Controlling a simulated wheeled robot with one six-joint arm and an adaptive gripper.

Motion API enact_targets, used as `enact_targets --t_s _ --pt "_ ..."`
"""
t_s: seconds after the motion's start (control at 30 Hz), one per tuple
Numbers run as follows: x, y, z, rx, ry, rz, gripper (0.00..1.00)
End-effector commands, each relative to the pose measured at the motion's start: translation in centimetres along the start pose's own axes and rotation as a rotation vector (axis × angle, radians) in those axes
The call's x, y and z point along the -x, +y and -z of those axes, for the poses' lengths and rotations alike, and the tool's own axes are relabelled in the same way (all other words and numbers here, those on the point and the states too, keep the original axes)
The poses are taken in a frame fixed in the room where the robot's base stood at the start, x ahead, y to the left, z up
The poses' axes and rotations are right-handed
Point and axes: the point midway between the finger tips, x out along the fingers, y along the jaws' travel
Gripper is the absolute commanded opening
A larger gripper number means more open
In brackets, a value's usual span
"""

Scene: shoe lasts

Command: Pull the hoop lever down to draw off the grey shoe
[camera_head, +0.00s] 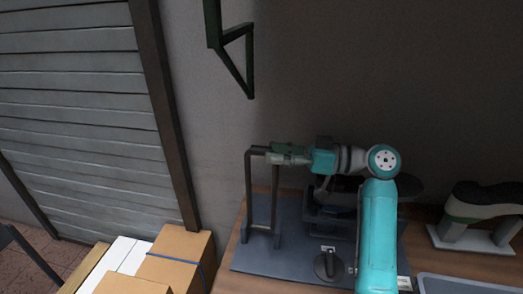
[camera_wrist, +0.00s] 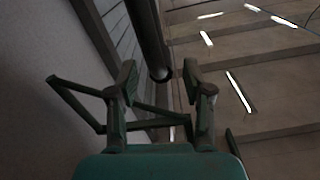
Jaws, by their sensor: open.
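The hoop lever (camera_head: 249,195) is a dark upright frame with a top bar, standing on the left part of a dark base plate (camera_head: 275,262). My gripper (camera_head: 270,154) is at the top of the hoop, level with its top bar.
A dark knob (camera_head: 328,265) sits at the plate's front. A shoe form on a pale stand (camera_head: 472,238) is at the right, with a grey tray (camera_head: 465,284) in front. Cardboard boxes (camera_head: 175,258) are at the left. A green wall bracket (camera_head: 235,40) hangs above.

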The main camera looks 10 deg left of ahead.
Motion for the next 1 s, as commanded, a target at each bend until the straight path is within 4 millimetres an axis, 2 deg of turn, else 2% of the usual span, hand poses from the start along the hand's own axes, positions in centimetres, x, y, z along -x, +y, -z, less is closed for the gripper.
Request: enact_targets --t_s 0.1,0.3,0.63,0.67,0.8,0.87,1.0 --pt "-1.9 -0.1 0.0 0.0 0.0 0.002 0.51" --pt "-3.5 0.0 0.0 0.0 0.001 0.0 0.51" --pt "-3.9 0.0 0.0 0.0 0.001 -0.001 0.51" --pt "-3.9 0.0 0.0 0.0 0.001 -0.001 0.48" --pt "-3.8 0.0 0.0 0.0 0.001 -0.001 0.13" --pt "-3.8 0.0 0.0 0.0 0.001 -0.001 0.0" --pt "-3.8 0.0 0.0 0.0 0.001 -0.001 0.0"
